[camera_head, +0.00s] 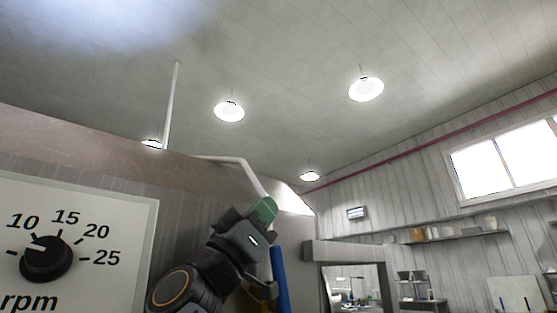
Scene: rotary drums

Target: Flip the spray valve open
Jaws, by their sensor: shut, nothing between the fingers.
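A blue bar (280,280), which looks like the handle of the spray valve, hangs nearly upright beside the end of my arm. A pale pipe (247,176) bends down towards it from the drum housing. The valve's body is mostly hidden behind my wrist. My gripper (268,290) is shut and empty, its dark fingers just left of the blue bar. I cannot tell if they touch it. A green block (264,209) shows above my wrist; I cannot tell whether it belongs to the valve.
A panel (110,225) with an rpm dial (46,258) stands at the lower left, on the front of the brown-edged housing (90,138). A grey frame (345,251) stands to the right. A shelf (455,237) and window are on the far wall.

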